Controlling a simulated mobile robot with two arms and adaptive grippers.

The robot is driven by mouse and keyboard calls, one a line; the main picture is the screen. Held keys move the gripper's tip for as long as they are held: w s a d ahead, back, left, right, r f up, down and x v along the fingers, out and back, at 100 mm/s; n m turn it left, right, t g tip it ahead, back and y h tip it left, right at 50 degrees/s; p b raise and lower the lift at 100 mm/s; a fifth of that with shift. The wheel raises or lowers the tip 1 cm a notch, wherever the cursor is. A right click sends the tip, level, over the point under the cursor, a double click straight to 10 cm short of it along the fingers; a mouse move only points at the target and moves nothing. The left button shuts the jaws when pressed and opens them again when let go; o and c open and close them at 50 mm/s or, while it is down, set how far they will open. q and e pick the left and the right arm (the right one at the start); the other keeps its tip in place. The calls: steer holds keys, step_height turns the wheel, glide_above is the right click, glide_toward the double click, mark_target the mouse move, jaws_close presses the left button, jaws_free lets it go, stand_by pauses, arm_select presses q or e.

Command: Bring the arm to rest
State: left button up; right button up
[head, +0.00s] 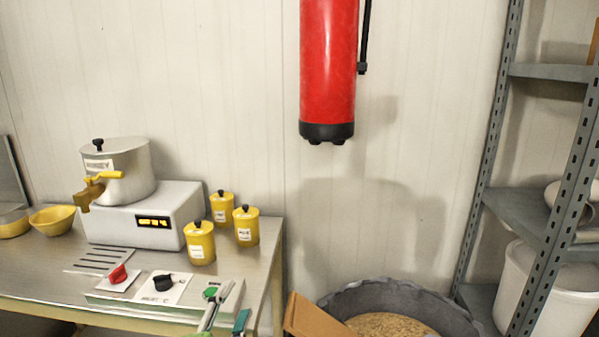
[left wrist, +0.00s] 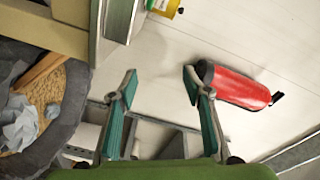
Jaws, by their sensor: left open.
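My left gripper (head: 235,302) is at the bottom of the head view, in front of the steel table's right corner. In the left wrist view my left gripper (left wrist: 161,84) shows two teal-padded fingers spread apart with nothing between them. On the table (head: 40,275) stands a metal kettle (head: 125,170) with a yellow tap, on a white heater box (head: 150,215) with a lit display. A red knob (head: 118,274), a black knob (head: 163,283) and a green button (head: 211,292) sit at the front. My right gripper is in neither view.
Three yellow jars (head: 200,243) stand right of the heater; yellow bowls (head: 52,220) are at left. A red extinguisher (head: 328,70) hangs on the wall. A dark tub (head: 450,315) of grain and a metal shelf (head: 520,215) are at right.

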arm_select(q)
steer(key=s+a+f+n+g+y, duration=0.1)
steer(key=s+a+f+n+g, duration=0.15)
steer(key=f, duration=0.35)
steer(key=s+a+f+n+g+y, duration=0.1)
steer(key=s+a+f+n+g, duration=0.1)
steer(key=s+f+n, duration=0.3)
steer(key=s+a+f+n+g, duration=0.2)
steer(key=s+f+n+g, duration=0.15)
steer(key=s+f, duration=0.5)
steer(key=s+a+f+n+g, duration=0.15)
steer(key=s+f+g, duration=0.4)
steer(key=s, duration=0.65)
step_height(320, 180, down, 26)
steer(key=s+g, duration=0.2)
steer(key=s, duration=0.1)
steer(key=s+a+f, duration=0.2)
steer(key=s+f, duration=1.5)
steer(key=shift+s+a+g+y, duration=0.2)
steer(key=shift+a+g+y, duration=0.1)
steer(key=shift+g+y, duration=0.15)
